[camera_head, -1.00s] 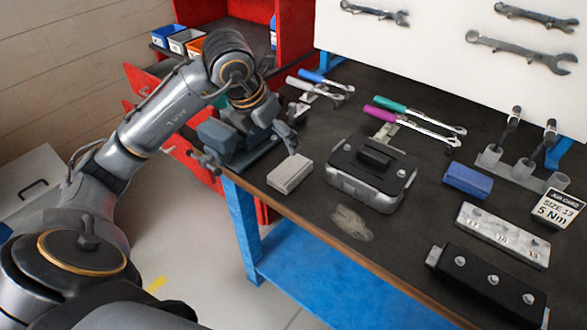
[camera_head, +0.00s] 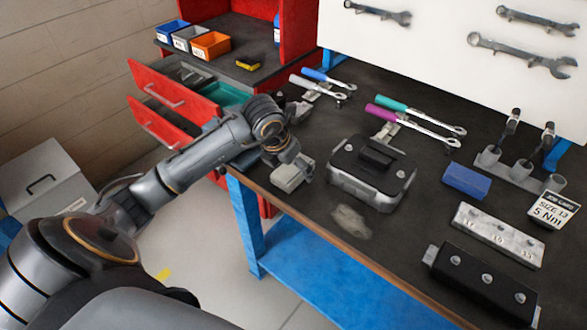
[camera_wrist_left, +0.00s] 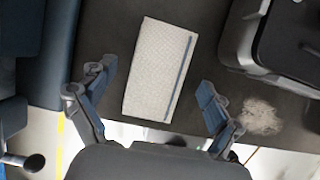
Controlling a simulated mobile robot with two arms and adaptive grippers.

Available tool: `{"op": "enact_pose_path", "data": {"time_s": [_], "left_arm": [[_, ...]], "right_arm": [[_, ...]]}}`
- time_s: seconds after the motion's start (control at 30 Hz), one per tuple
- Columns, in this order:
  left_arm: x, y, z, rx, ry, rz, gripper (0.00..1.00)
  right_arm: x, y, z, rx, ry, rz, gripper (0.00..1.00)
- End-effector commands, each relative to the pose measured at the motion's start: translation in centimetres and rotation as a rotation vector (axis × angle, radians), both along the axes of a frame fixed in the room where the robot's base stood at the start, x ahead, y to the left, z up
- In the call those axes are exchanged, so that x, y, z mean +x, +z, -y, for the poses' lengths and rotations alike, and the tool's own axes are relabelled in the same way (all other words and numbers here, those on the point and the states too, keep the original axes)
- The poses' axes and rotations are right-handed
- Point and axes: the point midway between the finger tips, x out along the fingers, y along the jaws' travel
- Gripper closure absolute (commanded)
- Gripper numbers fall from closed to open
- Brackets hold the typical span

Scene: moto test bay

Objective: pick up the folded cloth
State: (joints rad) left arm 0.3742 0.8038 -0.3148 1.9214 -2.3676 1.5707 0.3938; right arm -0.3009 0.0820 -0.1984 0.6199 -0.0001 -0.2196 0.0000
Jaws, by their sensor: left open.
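The folded cloth (camera_head: 287,178) is a pale, flat rectangular bundle near the left front edge of the dark workbench (camera_head: 318,208). In the left wrist view the folded cloth (camera_wrist_left: 158,66) is whitish and textured, with a blue stripe along its right side. My left gripper (camera_head: 292,168) is over the cloth and partly hides it in the head view. In the left wrist view my left gripper (camera_wrist_left: 157,80) is open, with one finger on each side of the cloth and visible gaps between. My right gripper is not in view.
A black and grey case (camera_head: 371,172) stands just right of the cloth. A greyish smudge (camera_head: 351,222) marks the bench in front of it. Ratchets with coloured handles (camera_head: 400,120) lie behind. A blue block (camera_head: 466,181) is farther right. Open red drawers (camera_head: 172,92) stand left of the bench.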

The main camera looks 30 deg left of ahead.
Motion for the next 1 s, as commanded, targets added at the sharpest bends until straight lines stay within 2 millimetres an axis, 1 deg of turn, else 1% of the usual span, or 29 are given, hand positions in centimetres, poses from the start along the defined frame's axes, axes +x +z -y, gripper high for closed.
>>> {"op": "enact_pose_path", "data": {"time_s": [0.13,0.17,0.2,0.27,0.3,0.37,0.4,0.43,0.77,0.87,1.0], "left_arm": [[0.0,0.0,0.0,0.000,0.000,0.000,0.09],[0.0,0.0,0.0,0.000,0.000,0.000,0.11],[0.0,0.0,0.0,0.001,0.000,0.000,0.20],[0.0,0.0,0.0,0.001,0.000,0.000,0.32],[0.0,0.0,0.0,0.001,0.000,0.000,0.40],[0.0,0.0,0.0,0.001,0.000,0.000,0.52],[0.0,0.0,0.0,0.001,0.000,0.000,0.60],[0.0,0.0,0.0,0.001,0.000,0.000,0.63],[0.0,0.2,0.0,0.001,-0.001,0.001,0.63],[0.1,0.7,-0.1,0.003,0.000,0.003,0.63],[0.2,2.4,-0.1,0.003,-0.001,0.007,0.63]], "right_arm": [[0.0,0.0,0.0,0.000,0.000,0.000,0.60],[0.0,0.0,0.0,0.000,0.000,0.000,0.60],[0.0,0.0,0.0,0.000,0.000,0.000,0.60],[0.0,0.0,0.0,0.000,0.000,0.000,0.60],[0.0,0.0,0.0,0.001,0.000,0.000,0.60],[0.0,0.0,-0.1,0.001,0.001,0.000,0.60],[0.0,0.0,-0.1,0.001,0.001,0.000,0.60],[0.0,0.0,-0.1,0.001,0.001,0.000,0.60],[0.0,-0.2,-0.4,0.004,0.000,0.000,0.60],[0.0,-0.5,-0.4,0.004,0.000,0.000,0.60],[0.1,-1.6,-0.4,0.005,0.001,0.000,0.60]]}}
